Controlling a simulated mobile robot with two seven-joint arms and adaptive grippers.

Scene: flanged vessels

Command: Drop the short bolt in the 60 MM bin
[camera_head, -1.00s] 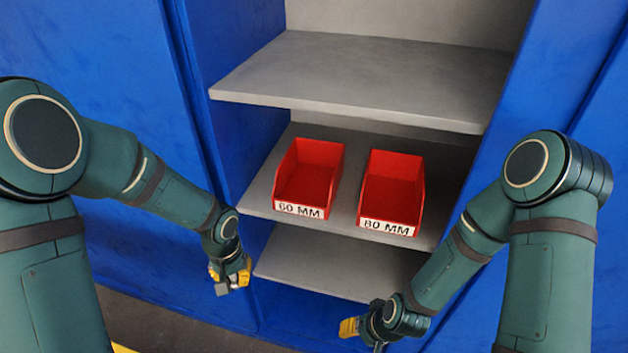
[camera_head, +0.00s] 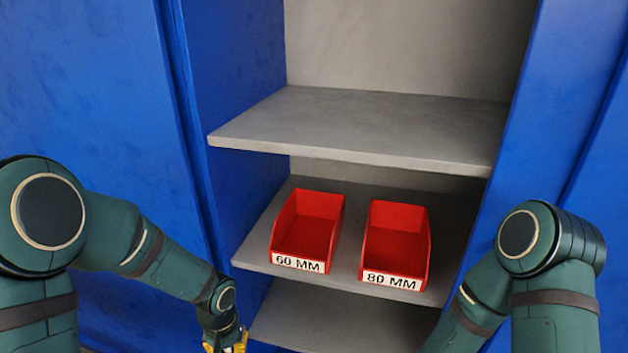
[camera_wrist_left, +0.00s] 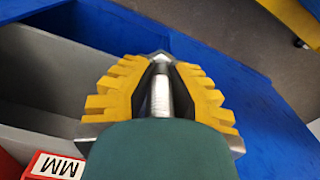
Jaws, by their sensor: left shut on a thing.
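The red bin labelled 60 MM (camera_head: 297,264) stands on the middle shelf, on the left, and looks empty. A corner of a red bin with an MM label (camera_wrist_left: 57,167) shows at the lower left of the left wrist view. My left gripper (camera_wrist_left: 160,75) is shut on the bolt (camera_wrist_left: 160,92), a grey metal shank between its yellow fingers. In the head view the left gripper (camera_head: 226,344) is at the bottom edge, lower and left of the bins; the bolt is not visible there. My right gripper is out of the head view.
A second red bin labelled 80 MM (camera_head: 393,280) stands just right of the first. Blue cabinet walls (camera_head: 235,100) stand at both sides. A lower shelf (camera_head: 340,322) looks clear.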

